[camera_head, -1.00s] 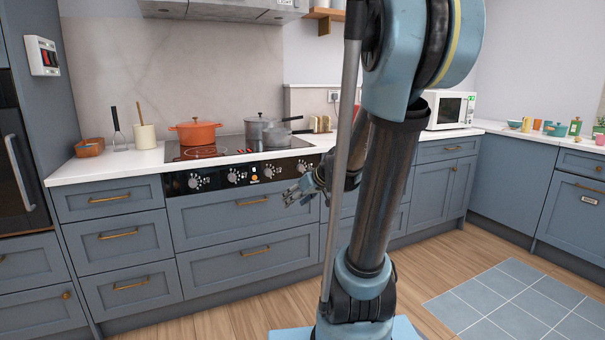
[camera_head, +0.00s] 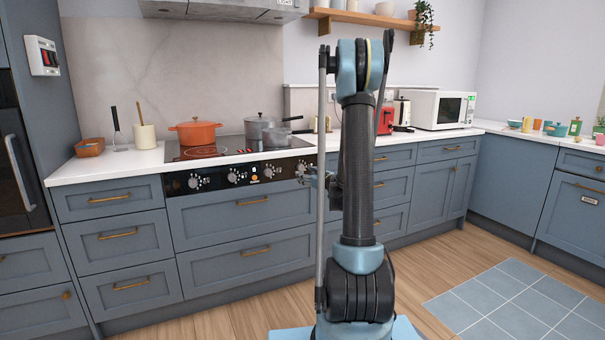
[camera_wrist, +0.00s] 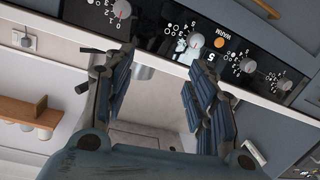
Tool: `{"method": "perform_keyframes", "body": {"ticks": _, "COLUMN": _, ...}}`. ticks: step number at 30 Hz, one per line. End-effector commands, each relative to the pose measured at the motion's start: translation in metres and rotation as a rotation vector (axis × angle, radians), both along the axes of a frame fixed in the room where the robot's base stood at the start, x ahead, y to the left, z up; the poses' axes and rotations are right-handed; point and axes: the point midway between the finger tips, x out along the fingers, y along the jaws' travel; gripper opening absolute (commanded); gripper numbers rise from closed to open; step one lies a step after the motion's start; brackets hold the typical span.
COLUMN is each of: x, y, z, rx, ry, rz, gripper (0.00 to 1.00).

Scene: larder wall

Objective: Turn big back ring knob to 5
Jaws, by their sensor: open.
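A black control panel (camera_head: 222,179) under the hob carries several grey knobs with number rings. From left to right in the head view are a first knob (camera_head: 195,181), a second knob (camera_head: 237,176), a third knob (camera_head: 268,171) and one at the right end. I cannot read which is the big back ring knob. The wrist view is turned over; the right-end knob (camera_wrist: 121,9) is at its top left and the third knob (camera_wrist: 194,40) at top centre. My gripper (camera_wrist: 160,95) is open and empty, apart from the panel. It shows small near the panel's right end (camera_head: 318,178).
An orange button (camera_wrist: 219,42) marked WARM sits between two knobs. An orange pot (camera_head: 195,132) and a grey pan (camera_head: 262,126) stand on the hob. Blue drawers lie below the panel. The floor in front is clear.

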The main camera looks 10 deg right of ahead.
Motion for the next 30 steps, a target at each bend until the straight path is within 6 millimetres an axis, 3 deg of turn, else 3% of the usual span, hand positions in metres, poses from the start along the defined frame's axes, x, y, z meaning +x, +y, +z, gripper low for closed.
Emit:
{"method": "perform_keyframes", "body": {"ticks": 6, "x": 0.030, "y": -0.033, "z": -0.025, "rx": -0.012, "ry": -0.089, "rz": -0.084, "gripper": 0.51}}
{"method": "perform_keyframes", "body": {"ticks": 12, "x": 0.040, "y": -0.049, "z": -0.038, "rx": -0.019, "ry": -0.125, "rz": -0.128, "gripper": 0.51}}
{"method": "perform_keyframes", "body": {"ticks": 20, "x": 0.057, "y": -0.048, "z": -0.041, "rx": -0.022, "ry": -0.131, "rz": -0.135, "gripper": 0.51}}
{"method": "perform_keyframes", "body": {"ticks": 30, "x": 0.113, "y": -0.033, "z": -0.041, "rx": -0.022, "ry": -0.131, "rz": -0.134, "gripper": 0.51}}
